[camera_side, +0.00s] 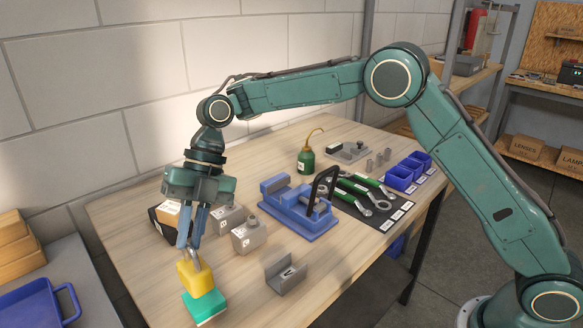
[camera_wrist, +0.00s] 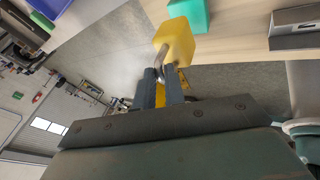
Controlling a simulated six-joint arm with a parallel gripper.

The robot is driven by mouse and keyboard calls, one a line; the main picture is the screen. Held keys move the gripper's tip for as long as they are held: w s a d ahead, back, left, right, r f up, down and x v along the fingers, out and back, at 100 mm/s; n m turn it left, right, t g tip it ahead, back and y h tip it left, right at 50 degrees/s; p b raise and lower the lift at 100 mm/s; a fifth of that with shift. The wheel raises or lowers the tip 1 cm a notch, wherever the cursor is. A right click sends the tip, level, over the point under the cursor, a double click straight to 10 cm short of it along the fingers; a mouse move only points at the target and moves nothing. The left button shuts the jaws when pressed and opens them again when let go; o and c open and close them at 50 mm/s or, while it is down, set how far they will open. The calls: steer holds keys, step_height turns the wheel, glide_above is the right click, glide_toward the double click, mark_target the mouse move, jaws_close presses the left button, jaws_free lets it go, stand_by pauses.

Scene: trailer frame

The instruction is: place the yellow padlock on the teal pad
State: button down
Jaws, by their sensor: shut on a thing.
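The yellow padlock (camera_side: 195,277) hangs below my gripper (camera_side: 190,243), whose fingers are shut on its grey shackle. In the side view its body overlaps the back part of the teal pad (camera_side: 205,306), near the table's front left edge. Whether it touches the pad or hangs just above it I cannot tell. In the wrist view the padlock (camera_wrist: 175,38) is beyond my fingertips (camera_wrist: 163,80), and part of the teal pad (camera_wrist: 190,14) shows past it at the top edge.
Grey blocks (camera_side: 249,235) and a grey angled block (camera_side: 286,273) stand to the right of my gripper. A blue vise (camera_side: 296,213), wrenches (camera_side: 352,202), a green oil can (camera_side: 306,161) and blue bins (camera_side: 399,178) are farther back. A blue tray (camera_side: 38,305) is at lower left.

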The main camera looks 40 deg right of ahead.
mark_target(191, 262)
steer(key=shift+f, duration=1.75)
steer(key=shift+f, duration=0.1)
steer(key=c, duration=1.5)
jaws_free()
steer(key=shift+v, duration=3.85)
steer(key=shift+s, duration=0.1)
